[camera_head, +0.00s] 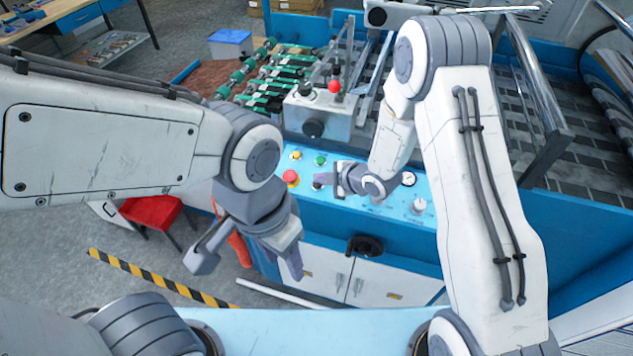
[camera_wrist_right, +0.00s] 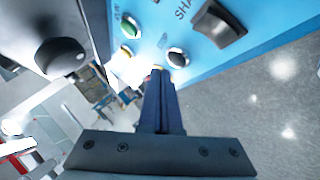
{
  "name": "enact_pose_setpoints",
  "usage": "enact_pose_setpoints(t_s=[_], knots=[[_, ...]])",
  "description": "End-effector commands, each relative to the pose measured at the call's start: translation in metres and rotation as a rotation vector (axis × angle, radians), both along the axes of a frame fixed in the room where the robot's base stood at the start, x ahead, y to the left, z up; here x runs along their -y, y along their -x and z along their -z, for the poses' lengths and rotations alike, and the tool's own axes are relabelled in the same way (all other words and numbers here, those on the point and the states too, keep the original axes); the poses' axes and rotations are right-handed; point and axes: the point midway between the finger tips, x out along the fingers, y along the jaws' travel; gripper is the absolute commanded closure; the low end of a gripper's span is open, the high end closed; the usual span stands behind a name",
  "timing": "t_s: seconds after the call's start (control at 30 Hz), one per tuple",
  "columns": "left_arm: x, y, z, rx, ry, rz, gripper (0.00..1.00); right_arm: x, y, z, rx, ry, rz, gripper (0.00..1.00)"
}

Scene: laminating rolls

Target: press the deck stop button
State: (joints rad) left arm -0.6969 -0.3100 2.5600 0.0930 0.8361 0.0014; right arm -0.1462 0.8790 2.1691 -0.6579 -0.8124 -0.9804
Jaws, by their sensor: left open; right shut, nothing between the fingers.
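My left gripper (camera_head: 246,260) is open and empty, low in front of the machine.
A grey box with a red knob (camera_head: 334,87) stands behind the panel. A black handle (camera_head: 365,246) sticks out below it. A black switch (camera_wrist_right: 218,22) and a black knob (camera_wrist_right: 60,57) show in the wrist view. A red stool (camera_head: 150,211) stands at the left.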

Motion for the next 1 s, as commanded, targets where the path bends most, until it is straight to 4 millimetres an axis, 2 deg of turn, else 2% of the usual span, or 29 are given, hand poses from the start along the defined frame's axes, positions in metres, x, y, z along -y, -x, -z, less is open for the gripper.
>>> enact_pose_setpoints(t_s=[0.3,0.8,1.0], knots=[[0.000,0.000,-0.002,0.000,0.000,0.000,0.50,0.000,0.000,-0.002,0.000,-0.001,-0.001,1.00],[0.000,0.000,-0.029,0.000,0.000,0.000,0.50,-0.003,0.010,-0.047,0.000,0.000,0.000,1.00],[0.000,0.000,-0.029,0.000,0.000,0.000,0.50,-0.004,0.011,-0.049,0.000,0.000,0.000,1.00]])
